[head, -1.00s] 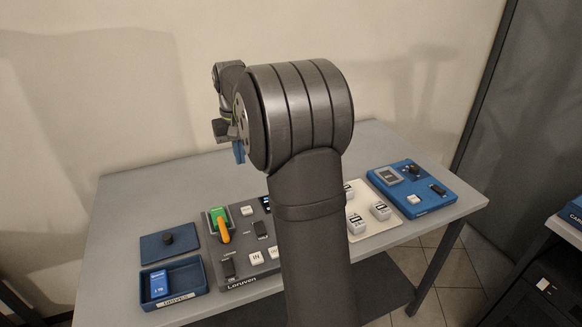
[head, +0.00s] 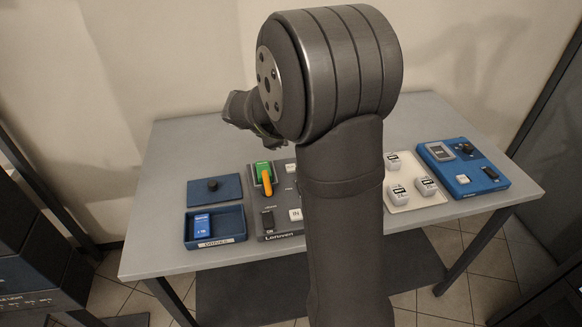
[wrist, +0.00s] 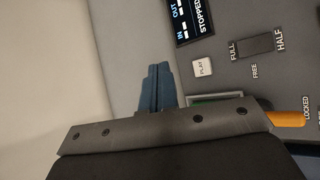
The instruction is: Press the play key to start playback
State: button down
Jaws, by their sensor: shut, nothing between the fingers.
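The play key (wrist: 203,67) is a small white square marked PLAY on the grey console (wrist: 222,80), right of centre in the wrist view. Beside it a dark screen (wrist: 194,18) reads STOPPED. My gripper (wrist: 157,70) has two blue fingers, shut together and empty. In the wrist view its tips appear left of the play key; I cannot tell their height, but no contact shows. In the head view, the fingertips are not clear, and my arm covers much of the console (head: 270,234).
A FULL/HALF rocker (wrist: 254,46) and an orange lever (wrist: 288,118) sit near the key. On the table (head: 190,158) are a blue tray (head: 232,228), a dark lid (head: 214,190), a cream plate with white cubes (head: 411,207) and a blue panel (head: 462,168). The table's back left is clear.

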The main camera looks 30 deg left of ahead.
jog(key=shift+f, duration=0.1)
dwell(0.3)
jog(key=shift+f, duration=4.35)
jog(key=shift+f, duration=0.15)
jog(key=shift+f, duration=0.25)
jog(key=shift+f, duration=0.4)
jog(key=shift+r, duration=0.85)
jog(key=shift+r, duration=2.5)
